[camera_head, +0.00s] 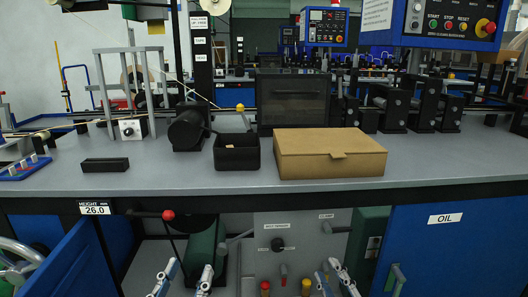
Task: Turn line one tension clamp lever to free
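A grey panel (262,222) under the worktop carries a small label that seems to read CLAMP. Below that label a grey lever (340,229) points right, roughly level. A dark knob (279,244) sits to its left, with small labels around it that are hard to read. My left gripper (188,267) is at the bottom edge, its two fingers apart and empty, left of the panel. My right gripper (328,269) is at the bottom, below the grey lever and apart from it, its fingers parted and empty. Which lever is line one's tension clamp I cannot tell for sure.
A red-balled lever (168,215) and another grey lever (236,237) stand left of the panel. Red and yellow knobs (265,287) sit low between the grippers. A cardboard box (330,153) and black bin (237,152) are on the worktop (200,182) above. A blue OIL cabinet (460,250) is right.

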